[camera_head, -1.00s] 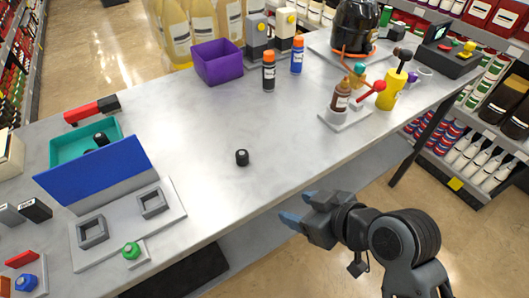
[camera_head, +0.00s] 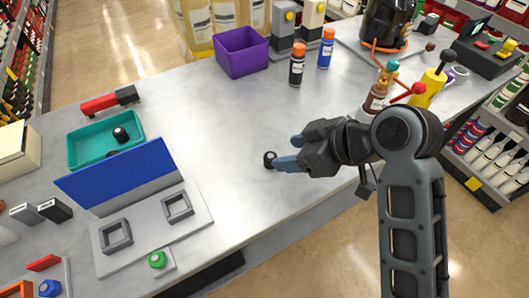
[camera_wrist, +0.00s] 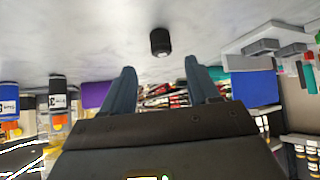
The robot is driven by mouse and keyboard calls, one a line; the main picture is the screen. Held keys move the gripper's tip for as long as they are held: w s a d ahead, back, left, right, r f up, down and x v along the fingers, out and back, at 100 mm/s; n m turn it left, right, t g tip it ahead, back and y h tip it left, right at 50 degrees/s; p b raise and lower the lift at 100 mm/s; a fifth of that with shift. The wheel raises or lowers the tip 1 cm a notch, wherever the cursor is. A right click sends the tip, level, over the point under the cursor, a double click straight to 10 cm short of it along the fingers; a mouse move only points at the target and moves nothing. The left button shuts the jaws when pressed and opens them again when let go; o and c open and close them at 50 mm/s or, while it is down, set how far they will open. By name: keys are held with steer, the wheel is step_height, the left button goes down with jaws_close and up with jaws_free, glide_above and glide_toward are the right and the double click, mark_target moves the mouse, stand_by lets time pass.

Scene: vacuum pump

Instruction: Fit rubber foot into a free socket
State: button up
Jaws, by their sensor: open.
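A small black rubber foot (camera_head: 269,159) stands on the grey table, just beyond my fingertips in the head view. It also shows in the wrist view (camera_wrist: 160,41), ahead of the gap between my fingers and apart from them. My gripper (camera_head: 287,153) is open and empty, low over the table's front part; its two blue fingers show spread in the wrist view (camera_wrist: 159,80). A grey fixture with a blue panel (camera_head: 122,177) carries two square sockets, one at left (camera_head: 116,236) and one at right (camera_head: 178,207). Both look empty.
A teal tray (camera_head: 78,157) with black pieces lies behind the blue panel. A green button (camera_head: 157,259) sits in front of the sockets. The middle of the table is clear.

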mark_target(270, 155)
steer(key=shift+p+x, duration=0.5)
steer(key=shift+x, duration=3)
steer(key=shift+s+a, duration=0.1)
jaws_close()
steer(key=shift+r, duration=0.15)
